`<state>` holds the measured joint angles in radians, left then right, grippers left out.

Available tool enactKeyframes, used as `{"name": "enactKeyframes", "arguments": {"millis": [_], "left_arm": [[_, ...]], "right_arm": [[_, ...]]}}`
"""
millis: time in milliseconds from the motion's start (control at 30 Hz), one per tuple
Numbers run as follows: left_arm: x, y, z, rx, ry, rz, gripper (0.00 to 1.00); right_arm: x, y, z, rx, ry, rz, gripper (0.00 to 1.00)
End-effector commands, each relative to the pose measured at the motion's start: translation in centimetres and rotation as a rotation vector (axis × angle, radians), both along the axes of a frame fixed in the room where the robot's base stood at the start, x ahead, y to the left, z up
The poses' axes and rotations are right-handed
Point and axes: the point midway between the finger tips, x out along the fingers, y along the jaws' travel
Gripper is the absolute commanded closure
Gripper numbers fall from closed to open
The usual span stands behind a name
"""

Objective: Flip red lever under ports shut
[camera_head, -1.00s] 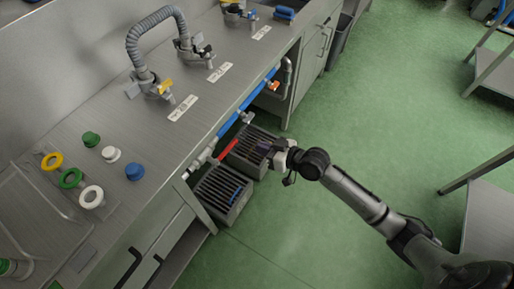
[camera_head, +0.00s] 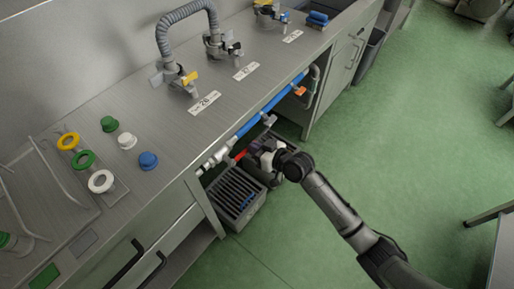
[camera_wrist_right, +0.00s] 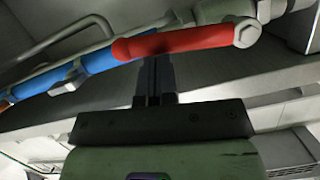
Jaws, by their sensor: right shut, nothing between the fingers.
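The red lever (camera_head: 240,156) sits on the pipe under the bench front, near the white fittings at the pipe's near end. In the right wrist view its red handle (camera_wrist_right: 180,42) runs left from a bolt at its right end, across the upper middle. My right gripper (camera_head: 254,150) is at the lever's outer end in the head view. In the wrist view its fingers (camera_wrist_right: 153,72) are shut, empty, and reach up to the lever's lower edge. The tips are hidden there, and I cannot tell whether they touch it. My left gripper is not in view.
The blue pipe (camera_head: 254,119) runs along the bench front, with an orange handle (camera_head: 300,91) farther along. Dark slatted crates (camera_head: 236,197) stand on the floor below. The bench top (camera_head: 190,130) carries coloured caps, rings and taps. The green floor (camera_head: 350,140) right of the bench is open.

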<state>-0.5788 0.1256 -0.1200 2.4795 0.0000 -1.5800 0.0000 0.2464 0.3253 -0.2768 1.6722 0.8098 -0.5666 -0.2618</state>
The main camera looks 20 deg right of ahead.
Motion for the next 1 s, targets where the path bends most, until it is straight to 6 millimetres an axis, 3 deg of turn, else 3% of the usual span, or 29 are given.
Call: {"name": "enactKeyframes", "arguments": {"millis": [1000], "left_arm": [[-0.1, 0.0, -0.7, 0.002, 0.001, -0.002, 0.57]], "right_arm": [[-0.2, -0.8, -1.2, 0.116, 0.061, -0.011, 1.00]]}}
